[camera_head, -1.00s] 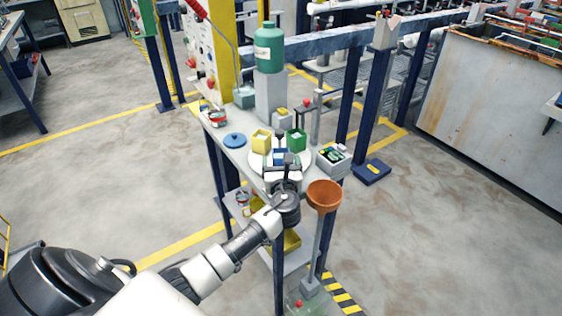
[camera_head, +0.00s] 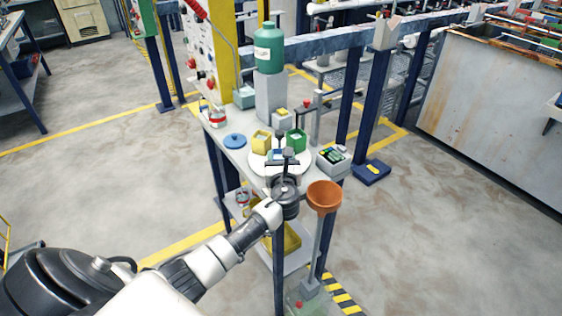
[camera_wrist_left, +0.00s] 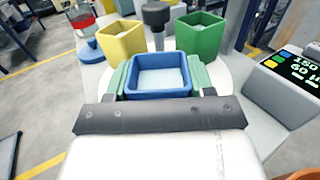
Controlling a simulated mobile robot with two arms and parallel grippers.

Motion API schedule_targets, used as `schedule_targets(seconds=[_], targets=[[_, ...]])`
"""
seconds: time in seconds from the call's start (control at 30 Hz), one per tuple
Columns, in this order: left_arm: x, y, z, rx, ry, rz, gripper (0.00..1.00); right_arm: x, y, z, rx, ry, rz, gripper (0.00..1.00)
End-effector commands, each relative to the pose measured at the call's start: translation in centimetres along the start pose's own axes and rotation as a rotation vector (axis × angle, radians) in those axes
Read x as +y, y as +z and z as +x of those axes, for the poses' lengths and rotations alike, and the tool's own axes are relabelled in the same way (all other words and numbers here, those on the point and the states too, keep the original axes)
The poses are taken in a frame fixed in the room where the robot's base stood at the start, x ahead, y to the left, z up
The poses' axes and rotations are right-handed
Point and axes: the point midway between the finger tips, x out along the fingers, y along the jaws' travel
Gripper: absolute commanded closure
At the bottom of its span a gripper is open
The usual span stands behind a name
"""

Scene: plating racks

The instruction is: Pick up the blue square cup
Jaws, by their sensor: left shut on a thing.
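The blue square cup (camera_wrist_left: 159,75) is upright between the two green-padded fingers of my left gripper (camera_wrist_left: 160,78) in the left wrist view. The fingers are shut on its left and right sides. In the head view the gripper (camera_head: 282,158) is over the near side of the round white plate (camera_head: 256,168) and mostly hides the cup. A yellow square cup (camera_head: 262,142) and a green square cup (camera_head: 297,140) stand behind it. Whether the blue cup touches the plate is not clear. My right gripper is not in view.
A dark post with a knob (camera_wrist_left: 156,16) rises between the yellow and green cups, close behind the blue cup. A grey box with a display (camera_head: 333,158) stands to the right. An orange funnel (camera_head: 324,195) is at the near right. A blue lid (camera_head: 235,141) lies left.

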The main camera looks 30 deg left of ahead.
Motion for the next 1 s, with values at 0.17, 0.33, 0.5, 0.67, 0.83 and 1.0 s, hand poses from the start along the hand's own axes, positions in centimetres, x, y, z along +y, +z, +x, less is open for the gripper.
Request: schedule_targets(seconds=[0.17,0.33,0.5,0.67,0.83,1.0], targets=[[0.0,0.7,0.0,-0.002,0.0,-0.002,0.72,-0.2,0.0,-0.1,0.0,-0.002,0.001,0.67],[0.0,2.8,0.0,-0.004,-0.001,-0.003,0.72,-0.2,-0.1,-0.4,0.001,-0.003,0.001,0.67],[-1.2,5.4,-1.8,-0.002,-0.005,-0.006,0.72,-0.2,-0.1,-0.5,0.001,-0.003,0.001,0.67],[-3.2,7.5,-4.9,-0.001,-0.004,-0.006,0.72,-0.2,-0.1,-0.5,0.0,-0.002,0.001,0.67],[-5.0,9.4,-7.6,-0.001,-0.003,-0.005,0.72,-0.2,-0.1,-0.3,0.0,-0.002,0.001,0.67],[-6.0,10.6,-9.3,-0.001,-0.001,-0.003,0.72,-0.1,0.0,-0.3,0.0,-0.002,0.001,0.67]])
